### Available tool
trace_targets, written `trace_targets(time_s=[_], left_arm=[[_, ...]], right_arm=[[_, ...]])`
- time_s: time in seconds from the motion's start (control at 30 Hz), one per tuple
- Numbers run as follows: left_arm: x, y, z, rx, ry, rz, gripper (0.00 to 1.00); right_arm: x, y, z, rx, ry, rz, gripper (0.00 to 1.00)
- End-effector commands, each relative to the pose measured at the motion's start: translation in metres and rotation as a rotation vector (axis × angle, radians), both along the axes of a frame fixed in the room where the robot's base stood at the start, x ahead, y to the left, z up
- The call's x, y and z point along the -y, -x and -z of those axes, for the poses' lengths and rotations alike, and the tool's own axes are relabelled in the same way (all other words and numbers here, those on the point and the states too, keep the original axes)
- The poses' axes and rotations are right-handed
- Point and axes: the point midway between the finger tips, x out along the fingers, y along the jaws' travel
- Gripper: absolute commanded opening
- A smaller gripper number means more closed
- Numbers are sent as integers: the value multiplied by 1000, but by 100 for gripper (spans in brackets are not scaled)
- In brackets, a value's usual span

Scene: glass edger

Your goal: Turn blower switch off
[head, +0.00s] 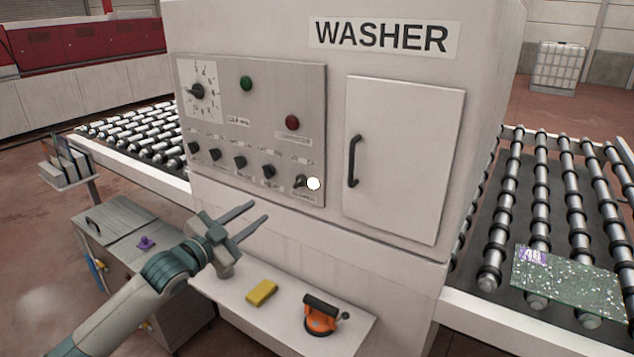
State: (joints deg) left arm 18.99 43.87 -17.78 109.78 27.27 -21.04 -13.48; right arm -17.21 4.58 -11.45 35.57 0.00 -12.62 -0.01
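The washer (400,100) carries a grey control panel (265,110). A row of several black rotary switches runs along the panel's lower part, from a left one (193,148) to the rightmost one (300,181). A plain white disc (313,184) shows right beside the rightmost switch. The labels at the switches are too small to read, so I cannot tell which one is the blower switch. My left gripper (259,211) is open and empty, below and left of the rightmost switch, apart from the panel. My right gripper is not in view.
A shelf (225,290) below holds a yellow block (262,292) and an orange suction lifter (320,314). A door with a black handle (354,160) is right of the panel. Roller conveyors flank the washer; the right one bears a glass sheet (565,285).

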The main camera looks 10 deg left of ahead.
Motion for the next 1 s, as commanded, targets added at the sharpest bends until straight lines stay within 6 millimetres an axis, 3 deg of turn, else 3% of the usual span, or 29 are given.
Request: trace_targets(time_s=[0.57, 1.0], left_arm=[[3, -9, -2, 1, 0, 0, 28], [25, -69, -5, 1, 0, 0, 28]], right_arm=[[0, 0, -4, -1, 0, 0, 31], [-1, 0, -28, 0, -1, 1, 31]])
